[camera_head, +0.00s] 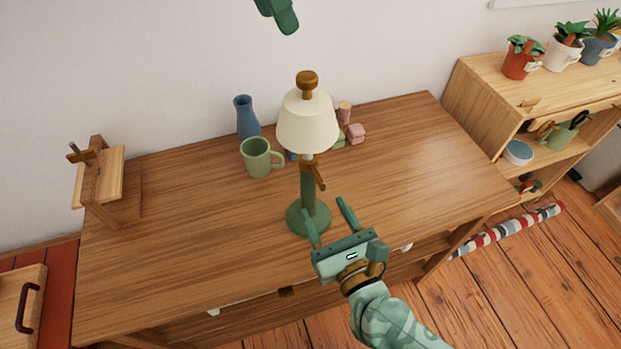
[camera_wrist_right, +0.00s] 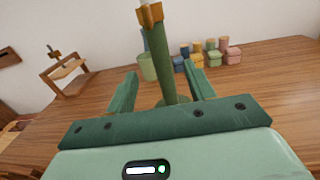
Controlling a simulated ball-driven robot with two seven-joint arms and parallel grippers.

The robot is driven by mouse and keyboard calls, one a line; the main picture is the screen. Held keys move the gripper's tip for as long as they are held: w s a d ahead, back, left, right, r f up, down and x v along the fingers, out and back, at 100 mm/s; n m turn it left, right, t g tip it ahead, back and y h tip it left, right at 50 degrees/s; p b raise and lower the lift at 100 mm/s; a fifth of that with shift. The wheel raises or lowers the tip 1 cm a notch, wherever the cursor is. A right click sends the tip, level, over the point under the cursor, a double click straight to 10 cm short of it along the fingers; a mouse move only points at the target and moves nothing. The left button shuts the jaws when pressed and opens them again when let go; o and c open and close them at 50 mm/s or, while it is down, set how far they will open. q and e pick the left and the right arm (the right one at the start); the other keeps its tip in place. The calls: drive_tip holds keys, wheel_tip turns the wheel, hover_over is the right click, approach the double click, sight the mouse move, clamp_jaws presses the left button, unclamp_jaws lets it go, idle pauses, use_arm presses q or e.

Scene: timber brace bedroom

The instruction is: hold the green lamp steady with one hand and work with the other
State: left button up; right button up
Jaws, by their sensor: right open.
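The green lamp stands upright on the wooden desk (camera_head: 200,215), with a cream shade (camera_head: 308,122), a wooden top knob, a green stem (camera_head: 307,190) and a round green base (camera_head: 296,216). A small wooden piece (camera_head: 319,176) sits on the stem below the shade. My right gripper (camera_head: 327,214) is open in front of the lamp, its left finger overlapping the base. In the right wrist view the stem (camera_wrist_right: 160,65) shows beyond and between the open fingers (camera_wrist_right: 160,85); contact cannot be seen. My left gripper is not clearly visible.
A green mug (camera_head: 256,158), a blue vase (camera_head: 245,118) and small coloured items (camera_head: 356,133) stand behind the lamp. A wooden stand (camera_head: 100,185) is at the desk's left. A shelf with potted plants (camera_head: 523,57) is at right.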

sight(304, 172)
drive_tip(key=x, duration=1.1)
drive_tip(key=shift+c, duration=0.3)
